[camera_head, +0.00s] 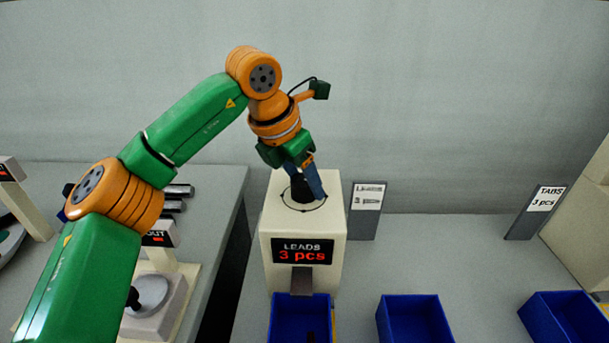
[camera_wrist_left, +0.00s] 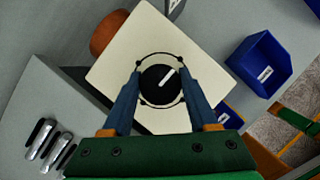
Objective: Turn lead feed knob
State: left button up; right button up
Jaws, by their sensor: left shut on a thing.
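The lead feeder (camera_head: 332,235) is a cream box whose front display reads "LEADS 3 pcs". Its black round knob (camera_wrist_left: 157,91) sits on the top face inside a ring with several dark dots, and a white pointer line on it points to the upper right in the left wrist view. My left gripper (camera_wrist_left: 160,76) reaches down from above with its two blue fingers on either side of the knob, shut on it. In the head view the left gripper (camera_head: 307,186) partly covers the knob (camera_head: 299,190). My right gripper is not in view.
A blue bin (camera_head: 274,318) with a dark piece in it stands below the feeder's chute (camera_head: 301,280). Another blue bin (camera_head: 398,326) and a grey sign (camera_head: 366,222) stand to the right. A "TABS 3 pcs" sign (camera_head: 525,222) is at far right. A gap separates the left table.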

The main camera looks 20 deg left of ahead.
pick_arm(q)
jog(key=o, duration=1.4)
jog(key=shift+c, duration=0.2)
jog(key=v, duration=0.7)
